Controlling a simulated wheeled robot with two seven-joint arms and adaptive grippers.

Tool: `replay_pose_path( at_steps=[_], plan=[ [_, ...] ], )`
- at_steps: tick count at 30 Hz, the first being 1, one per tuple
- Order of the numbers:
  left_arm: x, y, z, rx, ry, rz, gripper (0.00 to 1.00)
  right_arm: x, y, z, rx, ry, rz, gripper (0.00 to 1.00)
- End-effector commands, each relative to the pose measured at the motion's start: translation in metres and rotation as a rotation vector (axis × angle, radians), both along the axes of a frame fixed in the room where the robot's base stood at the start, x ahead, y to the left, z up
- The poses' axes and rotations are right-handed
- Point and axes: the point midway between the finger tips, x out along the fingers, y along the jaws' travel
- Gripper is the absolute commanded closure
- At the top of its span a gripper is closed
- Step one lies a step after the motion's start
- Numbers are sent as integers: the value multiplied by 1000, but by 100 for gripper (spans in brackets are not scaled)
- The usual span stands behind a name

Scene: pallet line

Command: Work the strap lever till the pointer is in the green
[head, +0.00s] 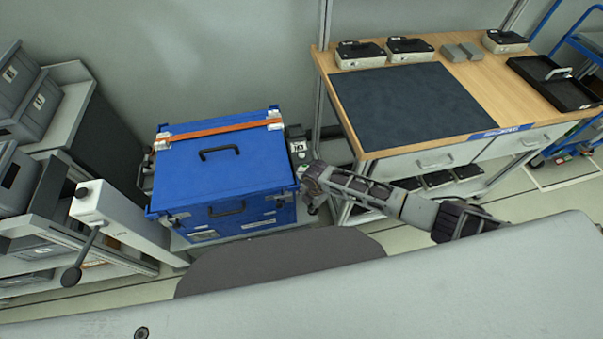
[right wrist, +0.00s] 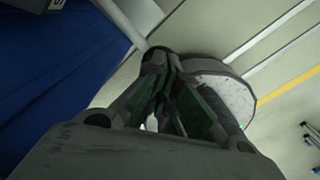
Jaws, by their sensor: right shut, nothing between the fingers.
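A small grey unit with a label (head: 299,148) sits at the crate's right side, by the strap's end. My right gripper (head: 312,192) is beside the crate's right front corner, below that unit. In the right wrist view its fingers (right wrist: 168,72) are shut and empty. A pale rod (right wrist: 122,18) runs down to the fingertips there; I cannot tell whether they touch it. No pointer or green zone can be made out. My left gripper is out of view.
A wooden workbench (head: 480,95) with a dark mat stands at the right. A pale round disc (right wrist: 222,98) lies beyond my fingers.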

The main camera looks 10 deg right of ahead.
Motion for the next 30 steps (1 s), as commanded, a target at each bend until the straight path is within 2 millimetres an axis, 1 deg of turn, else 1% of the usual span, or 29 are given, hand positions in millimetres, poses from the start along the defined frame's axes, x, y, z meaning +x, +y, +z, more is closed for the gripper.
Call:
replay_pose_path(
  at_steps=[22,26,30],
  plan=[
    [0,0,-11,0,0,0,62,0,0,-22,-1,1,0,100],
    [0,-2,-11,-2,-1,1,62,0,0,-22,-1,1,0,100],
    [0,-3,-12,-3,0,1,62,-2,0,-26,0,0,0,100]
  ],
)
